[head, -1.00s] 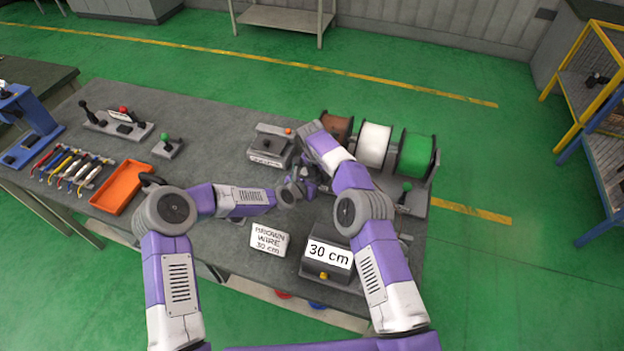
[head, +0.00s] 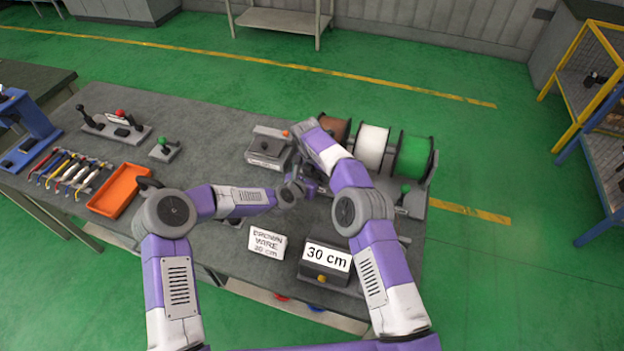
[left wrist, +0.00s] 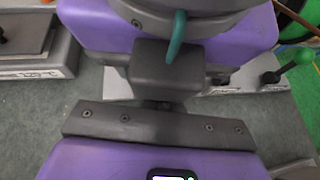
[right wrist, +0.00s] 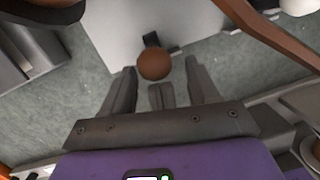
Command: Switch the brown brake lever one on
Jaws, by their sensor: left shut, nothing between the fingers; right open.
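The brown brake lever's round brown knob (right wrist: 154,64) shows in the right wrist view on a short dark stem. My right gripper (right wrist: 161,72) is open, with one finger on each side of the knob; I cannot tell whether either touches it. In the head view my right arm hides this lever and most of the right hand. The brown wire spool (head: 334,128) stands partly behind that arm. My left gripper (head: 291,193) is shut and empty, close beside the right arm. In the left wrist view, my purple right arm fills the top.
White (head: 372,146) and green (head: 415,155) spools stand to the right, with a green-knobbed lever (head: 405,188) in front. A 30 cm box (head: 326,262) and a brown wire sign (head: 267,242) stand near the front edge. A grey device (head: 268,150) sits left of my right arm.

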